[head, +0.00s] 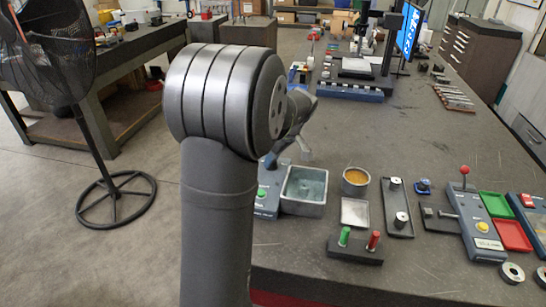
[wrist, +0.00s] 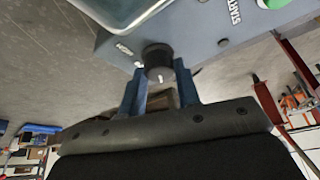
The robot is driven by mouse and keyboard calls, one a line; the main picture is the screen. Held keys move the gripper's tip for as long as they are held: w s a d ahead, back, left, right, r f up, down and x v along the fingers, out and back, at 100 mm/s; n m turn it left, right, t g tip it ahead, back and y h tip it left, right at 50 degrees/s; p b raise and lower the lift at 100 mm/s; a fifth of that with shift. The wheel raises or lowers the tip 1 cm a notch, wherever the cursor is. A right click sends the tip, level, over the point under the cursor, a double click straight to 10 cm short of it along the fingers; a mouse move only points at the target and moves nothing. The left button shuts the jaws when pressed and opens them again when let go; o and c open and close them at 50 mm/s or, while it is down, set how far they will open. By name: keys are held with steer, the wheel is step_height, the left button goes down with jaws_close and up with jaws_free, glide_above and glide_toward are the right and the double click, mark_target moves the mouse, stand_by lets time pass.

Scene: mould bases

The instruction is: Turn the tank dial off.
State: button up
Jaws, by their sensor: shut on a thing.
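The tank dial (wrist: 157,55) is a round black knob with a white mark, on the face of a blue-grey control box (wrist: 200,30). My gripper (wrist: 160,70) has its two blue fingers on either side of the dial and is shut on it. In the head view the box (head: 266,206) stands at the left side of the tank (head: 303,190), a grey square basin with greenish liquid. There the dial is hidden behind my arm. A green button (wrist: 272,3) marked START is on the same box.
Right of the tank are an orange-filled cup (head: 355,181), a square mould (head: 354,212), a stand with green and red pegs (head: 355,250) and a long tray (head: 398,210). A lever panel (head: 478,225) stands further right.

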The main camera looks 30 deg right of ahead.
steer(key=o, duration=1)
steer(key=shift+r, duration=0.1)
steer(key=v, duration=1.7)
steer(key=shift+r, duration=0.1)
steer(key=x, duration=1.7)
steer(key=shift+f, duration=0.2)
